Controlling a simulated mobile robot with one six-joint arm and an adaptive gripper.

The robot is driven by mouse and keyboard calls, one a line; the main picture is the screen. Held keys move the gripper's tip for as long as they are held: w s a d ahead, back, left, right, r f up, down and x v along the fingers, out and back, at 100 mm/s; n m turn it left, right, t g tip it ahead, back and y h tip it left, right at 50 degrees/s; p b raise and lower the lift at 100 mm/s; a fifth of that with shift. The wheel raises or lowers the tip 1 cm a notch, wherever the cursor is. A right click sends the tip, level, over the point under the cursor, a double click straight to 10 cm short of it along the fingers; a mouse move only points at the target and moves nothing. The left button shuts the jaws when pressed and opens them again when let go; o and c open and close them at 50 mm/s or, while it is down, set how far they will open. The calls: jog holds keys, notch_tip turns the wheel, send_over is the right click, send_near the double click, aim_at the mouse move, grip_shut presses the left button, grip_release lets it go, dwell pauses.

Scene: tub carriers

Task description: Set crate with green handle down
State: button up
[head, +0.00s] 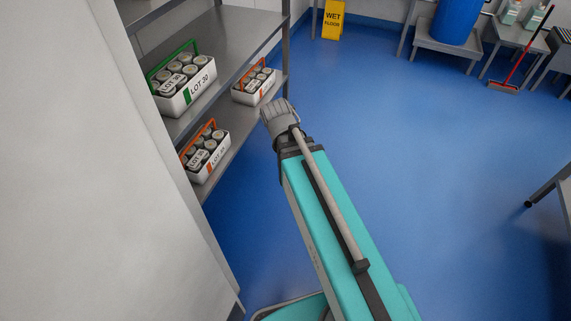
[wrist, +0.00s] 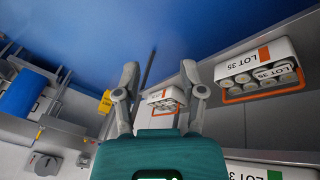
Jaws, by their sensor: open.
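The crate with the green handle (head: 188,97) is a white carrier of lidded tubs with a lot label and a green patch. It stands upright on the upper grey shelf (head: 232,32) in the head view, near the front edge. In the wrist view only part of its white wall (wrist: 245,171) shows at the bottom right. My gripper (wrist: 160,72) is open and empty in the wrist view, apart from this crate. In the head view my arm reaches toward the shelf unit, and the fingers cannot be made out.
Two orange-handled crates stand on the lower shelf, one near (head: 212,162) and one farther (head: 254,92). The near one shows in the wrist view (wrist: 252,53). A pale panel fills the left.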

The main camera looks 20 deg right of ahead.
jog(key=s+a+f+g+y, duration=0.1)
jog(key=s+a+g+y, duration=0.1)
jog(key=s, duration=0.5)
jog(key=shift+m+g+y, duration=0.3)
jog(key=shift+m+g, duration=0.1)
jog(key=shift+g, duration=0.2)
jog(key=shift+a, duration=0.1)
notch_tip(320, 180, up, 11)
jog(key=p, duration=1)
jog(key=shift+f+p, duration=0.15)
jog(key=shift+p, duration=0.2)
jog(key=shift+s, duration=0.1)
